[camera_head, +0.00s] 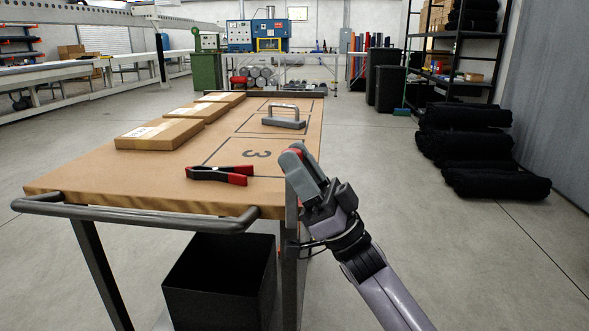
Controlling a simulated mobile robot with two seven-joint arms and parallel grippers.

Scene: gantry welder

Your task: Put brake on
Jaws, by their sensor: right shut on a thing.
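A wooden-topped cart (110,177) with a grey push handle (140,216) stands in front of me. My right gripper (297,158) is at the cart's right front corner, shut on a small red part that I take to be the brake lever. Only a bit of red shows between the fingers; the rest of the lever is hidden. A grey upright strip (291,205) shows just left of the gripper, at the corner. My left gripper is not in view.
On the top lie a black and red clamp (218,174), a grey handled tool (284,119) and cardboard boxes (160,134). A black bin (220,280) sits under the cart. Black rolls (490,183) lie at right. Floor between is clear.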

